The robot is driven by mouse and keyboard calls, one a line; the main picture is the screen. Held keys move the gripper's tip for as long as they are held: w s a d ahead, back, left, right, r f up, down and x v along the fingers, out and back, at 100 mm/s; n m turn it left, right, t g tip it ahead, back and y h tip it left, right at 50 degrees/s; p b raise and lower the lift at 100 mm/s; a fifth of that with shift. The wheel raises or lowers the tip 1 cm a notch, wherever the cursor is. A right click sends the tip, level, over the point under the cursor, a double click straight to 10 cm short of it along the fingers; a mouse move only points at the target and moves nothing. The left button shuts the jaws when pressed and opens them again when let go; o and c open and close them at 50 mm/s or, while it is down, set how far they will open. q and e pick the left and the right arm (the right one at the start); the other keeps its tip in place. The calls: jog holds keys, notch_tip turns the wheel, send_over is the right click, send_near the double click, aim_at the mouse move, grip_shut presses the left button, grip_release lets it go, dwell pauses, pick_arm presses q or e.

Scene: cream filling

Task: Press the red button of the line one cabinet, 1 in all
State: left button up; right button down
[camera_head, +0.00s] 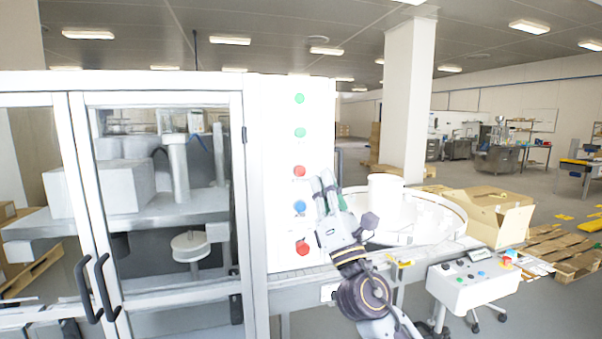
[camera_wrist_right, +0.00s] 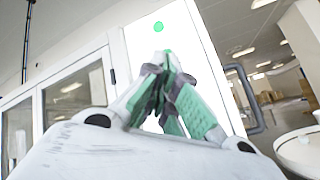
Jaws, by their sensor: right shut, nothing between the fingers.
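The white cabinet (camera_head: 257,150) carries a vertical row of round buttons. From the top there are two green ones, then a red button (camera_head: 299,171), a blue button (camera_head: 299,207) and a lower red button (camera_head: 302,248). My right gripper (camera_head: 325,185) is shut and empty, pointing up just right of the upper red and blue buttons in the head view. I cannot tell whether it touches the panel. In the right wrist view its closed fingers (camera_wrist_right: 165,68) lie below a green button (camera_wrist_right: 158,26); no red button shows there. My left gripper is not in view.
Glass doors with dark handles (camera_head: 104,288) are left of the panel. A round white turntable (camera_head: 440,215) with a white cylinder stands right of my right arm. A control box (camera_head: 472,285) and an open carton (camera_head: 490,212) are farther right.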

aim_at(300, 171)
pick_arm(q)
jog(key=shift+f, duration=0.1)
pick_arm(e)
jog(key=shift+w, duration=0.1)
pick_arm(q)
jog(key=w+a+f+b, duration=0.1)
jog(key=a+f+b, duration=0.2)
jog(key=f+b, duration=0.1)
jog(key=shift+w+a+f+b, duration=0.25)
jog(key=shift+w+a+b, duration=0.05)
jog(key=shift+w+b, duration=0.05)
pick_arm(e)
jog(key=w+a, duration=0.1)
jog(key=w, duration=0.4)
jog(key=w+a, duration=0.1)
jog(key=w, duration=0.2)
jog(key=shift+a, duration=0.35)
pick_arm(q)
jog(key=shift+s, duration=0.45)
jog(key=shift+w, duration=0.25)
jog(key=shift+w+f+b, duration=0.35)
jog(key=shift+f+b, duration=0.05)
pick_arm(e)
jog(key=shift+w+a, duration=0.1)
jog(key=shift+w, duration=0.3)
